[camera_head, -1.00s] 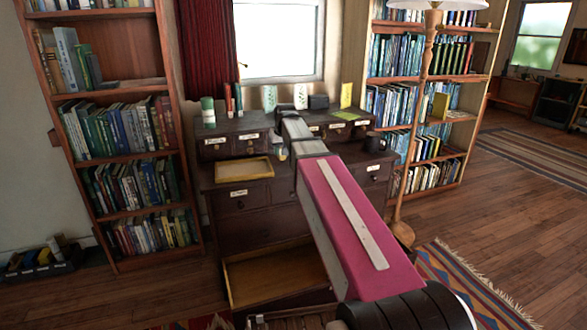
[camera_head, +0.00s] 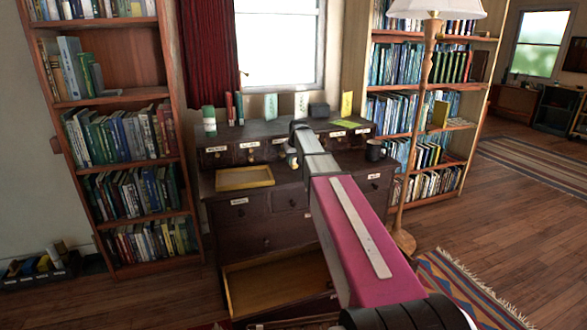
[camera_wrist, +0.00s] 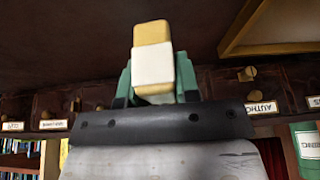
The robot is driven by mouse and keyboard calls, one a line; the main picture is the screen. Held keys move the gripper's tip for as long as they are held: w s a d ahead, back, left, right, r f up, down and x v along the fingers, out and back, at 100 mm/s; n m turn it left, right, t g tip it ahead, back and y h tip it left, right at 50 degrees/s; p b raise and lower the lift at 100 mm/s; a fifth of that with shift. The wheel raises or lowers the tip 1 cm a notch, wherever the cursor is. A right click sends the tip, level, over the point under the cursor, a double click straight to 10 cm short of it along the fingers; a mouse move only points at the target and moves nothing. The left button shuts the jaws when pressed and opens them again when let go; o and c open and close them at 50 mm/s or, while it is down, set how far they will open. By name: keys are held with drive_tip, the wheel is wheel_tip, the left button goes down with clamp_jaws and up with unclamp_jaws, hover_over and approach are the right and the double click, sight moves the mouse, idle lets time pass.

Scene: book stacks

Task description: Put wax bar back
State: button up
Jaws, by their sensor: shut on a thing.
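My gripper (camera_wrist: 152,85) is shut on the wax bar (camera_wrist: 152,62), a yellow block with a white band, seen upright between the green fingers in the wrist view. In the head view the bar (camera_head: 291,158) is small and partly hidden by my arm, over the top of a dark wooden chest (camera_head: 260,240). A row of small labelled drawers (camera_head: 250,152) runs along the back of the chest top, behind the bar. A shallow yellow tray or pulled-out drawer (camera_head: 244,186) lies left of the gripper. The bar's lower end is hidden.
A large lower drawer (camera_head: 275,285) stands open at the chest's front. A green-and-white canister (camera_head: 209,121), books and cards line the upper ledge. Bookshelves flank the chest, with a floor lamp (camera_head: 402,235) on the right.

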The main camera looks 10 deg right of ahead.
sight(294, 167)
drive_tip(key=shift+d+f, duration=0.1)
drive_tip(key=shift+f, duration=1.95)
drive_tip(key=shift+f, duration=0.1)
drive_tip(key=o, duration=0.8)
drive_tip(key=shift+o, duration=0.2)
drive_tip(key=a+v, duration=0.1)
drive_tip(key=v, duration=1.1)
drive_tip(key=s+f+m+g, duration=0.1)
drive_tip(key=s+f+g, duration=0.1)
drive_tip(key=s+f, duration=1.3)
drive_tip(key=s+f+m+g, duration=0.1)
drive_tip(key=s+f+g, duration=0.1)
drive_tip(key=s+f, duration=1.2)
drive_tip(key=s, duration=0.5)
drive_tip(key=shift+f+g+h, duration=0.3)
drive_tip(key=shift+f+h, duration=0.05)
drive_tip(key=shift+h, duration=0.05)
drive_tip(key=shift+d, duration=0.15)
